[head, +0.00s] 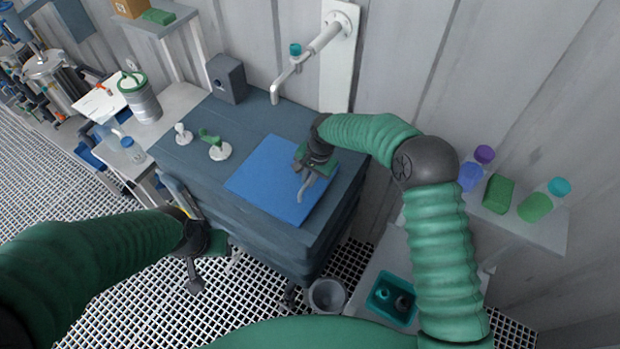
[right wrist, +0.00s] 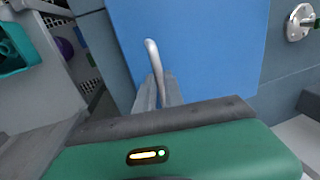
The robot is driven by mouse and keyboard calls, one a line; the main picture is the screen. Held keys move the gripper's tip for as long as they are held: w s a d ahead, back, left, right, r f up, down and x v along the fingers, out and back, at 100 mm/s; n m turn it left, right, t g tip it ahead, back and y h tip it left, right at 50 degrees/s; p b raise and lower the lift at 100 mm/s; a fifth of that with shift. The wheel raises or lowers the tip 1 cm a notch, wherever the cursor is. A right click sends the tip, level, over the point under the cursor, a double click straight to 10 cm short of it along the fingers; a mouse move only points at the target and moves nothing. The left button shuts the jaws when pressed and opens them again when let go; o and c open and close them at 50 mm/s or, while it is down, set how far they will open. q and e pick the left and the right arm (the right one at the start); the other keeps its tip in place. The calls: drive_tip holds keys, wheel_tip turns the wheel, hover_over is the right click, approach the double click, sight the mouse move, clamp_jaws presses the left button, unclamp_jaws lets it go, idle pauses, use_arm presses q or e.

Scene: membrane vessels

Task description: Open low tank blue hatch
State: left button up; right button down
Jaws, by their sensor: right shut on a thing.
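The blue hatch (head: 262,175) is a flat square panel on top of the low dark blue-grey tank (head: 240,118). It appears to lie flat with the top. It also fills much of the right wrist view (right wrist: 210,45). A curved metal handle (head: 301,194) stands on the hatch. My right gripper (head: 306,180) is over the hatch, shut on the handle. In the right wrist view, the handle (right wrist: 153,58) rises between the gripper's fingers (right wrist: 158,92). My left gripper (head: 230,260) hangs beside the tank's near left side, away from the hatch; its finger opening is unclear.
A green-handled valve (head: 216,147) and a white knob (head: 183,134) stand on the tank's left part. A grey box (head: 227,78) sits at the back. A wall pipe (head: 310,52) reaches over the tank's rear. A shelf with bottles (head: 515,225) is at the right.

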drive_tip(key=w+a+r+p, duration=0.1)
drive_tip(key=a+r+p, duration=0.1)
drive_tip(key=r, duration=0.3)
drive_tip(key=w+a+r+h+p, duration=0.1)
drive_tip(key=w+a+r+p, duration=0.1)
drive_tip(key=r, duration=0.3)
drive_tip(key=shift+w+a+r+g+p, duration=0.15)
drive_tip(key=shift+a+r+g+p, duration=0.2)
drive_tip(key=shift+a, duration=0.25)
